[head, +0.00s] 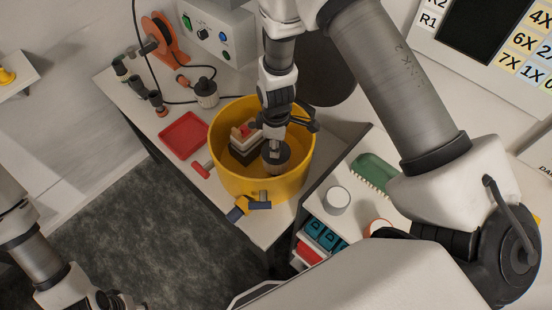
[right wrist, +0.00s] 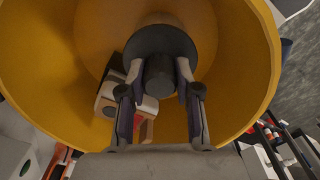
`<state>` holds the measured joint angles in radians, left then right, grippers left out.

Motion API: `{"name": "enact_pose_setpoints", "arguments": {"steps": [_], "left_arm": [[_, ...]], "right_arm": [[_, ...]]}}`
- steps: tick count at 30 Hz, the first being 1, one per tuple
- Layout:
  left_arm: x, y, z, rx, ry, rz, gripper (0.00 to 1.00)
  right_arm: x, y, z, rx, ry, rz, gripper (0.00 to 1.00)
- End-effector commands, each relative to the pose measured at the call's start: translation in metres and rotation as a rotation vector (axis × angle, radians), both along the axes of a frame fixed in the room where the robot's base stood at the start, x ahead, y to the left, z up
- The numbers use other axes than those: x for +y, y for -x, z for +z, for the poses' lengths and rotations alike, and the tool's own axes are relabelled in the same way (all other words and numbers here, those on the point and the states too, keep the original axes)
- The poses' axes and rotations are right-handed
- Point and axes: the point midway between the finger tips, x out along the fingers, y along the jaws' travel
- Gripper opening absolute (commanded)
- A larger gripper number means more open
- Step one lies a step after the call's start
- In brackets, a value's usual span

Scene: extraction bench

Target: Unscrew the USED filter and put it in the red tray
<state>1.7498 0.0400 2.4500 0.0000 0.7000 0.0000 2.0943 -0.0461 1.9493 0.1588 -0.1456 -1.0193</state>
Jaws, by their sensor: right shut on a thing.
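My right gripper (head: 275,143) reaches down into a yellow tub (head: 225,170). It is shut on the knob of a dark grey round part, which looks like a filter (right wrist: 160,44); I cannot read a USED label on it. The wrist view shows a finger on each side of the knob. Whether the part is still screwed on cannot be told. The red tray (head: 183,135) lies empty on the bench, left of the tub. My left gripper (head: 105,300) is partly in view at the bottom left, and its jaws are unclear.
Dark, white and red blocks (head: 243,143) stand in the tub beside the dark part. A knobbed canister (head: 206,92) stands behind the red tray. A red-handled tool (head: 201,169) lies near the tub, and a blue and yellow clamp-like thing (head: 247,205) is at its front.

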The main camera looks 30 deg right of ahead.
Motion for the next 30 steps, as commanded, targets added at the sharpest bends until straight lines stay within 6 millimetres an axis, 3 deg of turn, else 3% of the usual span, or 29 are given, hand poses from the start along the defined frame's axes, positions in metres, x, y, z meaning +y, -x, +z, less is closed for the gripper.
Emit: {"name": "enact_pose_setpoints", "arguments": {"steps": [5,6,8,19,30], "left_arm": [[0.000,0.000,0.001,0.000,0.000,0.000,0.40],[0.000,0.000,0.001,0.000,0.000,0.000,0.40],[0.000,0.000,0.001,0.000,0.000,0.000,0.40],[0.000,0.000,0.006,0.000,0.000,0.000,0.40],[0.000,0.000,0.039,0.000,0.000,0.000,0.40]], "right_arm": [[0.000,0.000,0.000,0.001,0.000,0.009,0.00],[0.000,0.000,0.000,0.001,0.000,0.009,0.39],[0.000,0.000,0.000,0.001,0.000,0.008,0.58],[0.000,0.001,0.003,0.001,0.000,-0.059,0.58],[0.000,0.001,0.005,0.002,0.000,-0.723,0.58]]}}
